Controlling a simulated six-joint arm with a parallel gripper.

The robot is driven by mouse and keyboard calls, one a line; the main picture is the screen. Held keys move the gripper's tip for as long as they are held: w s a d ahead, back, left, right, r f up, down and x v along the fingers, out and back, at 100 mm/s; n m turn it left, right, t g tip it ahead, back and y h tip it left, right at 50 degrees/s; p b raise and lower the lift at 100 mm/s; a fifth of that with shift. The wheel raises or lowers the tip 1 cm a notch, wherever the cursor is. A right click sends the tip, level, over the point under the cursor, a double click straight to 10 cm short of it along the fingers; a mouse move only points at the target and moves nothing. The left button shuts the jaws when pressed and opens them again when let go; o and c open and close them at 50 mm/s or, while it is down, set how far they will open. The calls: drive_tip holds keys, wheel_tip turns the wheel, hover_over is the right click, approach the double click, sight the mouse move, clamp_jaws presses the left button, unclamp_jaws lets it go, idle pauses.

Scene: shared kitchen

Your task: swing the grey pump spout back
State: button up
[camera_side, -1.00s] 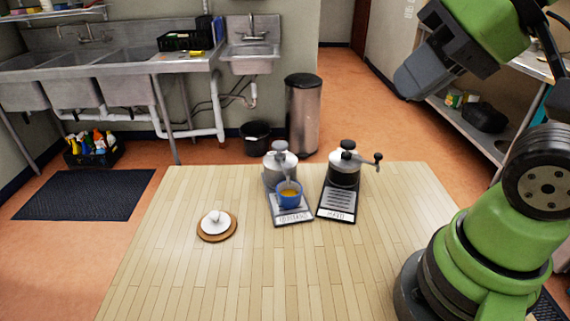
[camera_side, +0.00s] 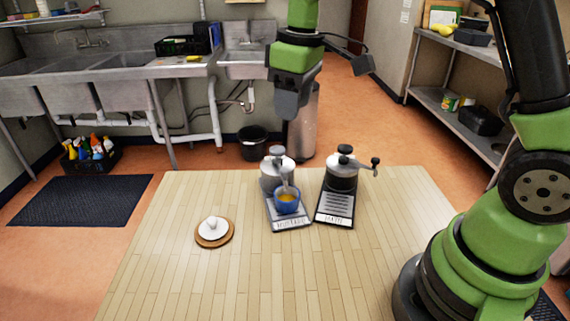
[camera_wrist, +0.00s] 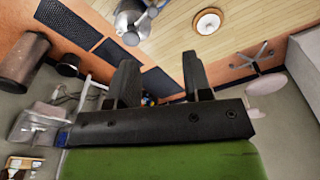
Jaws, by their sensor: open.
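The left pump (camera_side: 274,180) stands on a labelled base at the table's back. Its light grey spout (camera_side: 288,180) points forward over a blue cup (camera_side: 287,201) holding something yellow-orange. The right pump (camera_side: 342,178) has a darker spout (camera_side: 370,164) turned out to the right. My gripper (camera_side: 290,114) hangs pointing down, above and behind the left pump, apart from it. In the wrist view my gripper (camera_wrist: 158,62) has its two dark fingers spread, with nothing between them. A pump (camera_wrist: 131,18) shows beyond the fingers there; I cannot tell which one.
A white knobbed lid or dish (camera_side: 213,229) rests on a round wooden board at the table's left. The front of the table (camera_side: 270,285) is clear. A metal bin (camera_side: 303,130) and a black bucket (camera_side: 254,142) stand behind the table.

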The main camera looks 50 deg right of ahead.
drive_tip(key=n+g, duration=0.1)
drive_tip(key=n, duration=0.1)
hover_over(285, 170)
wheel_tip(285, 170, down, 5)
wheel_tip(285, 170, down, 9)
drive_tip(key=shift+f, duration=0.2)
clamp_jaws()
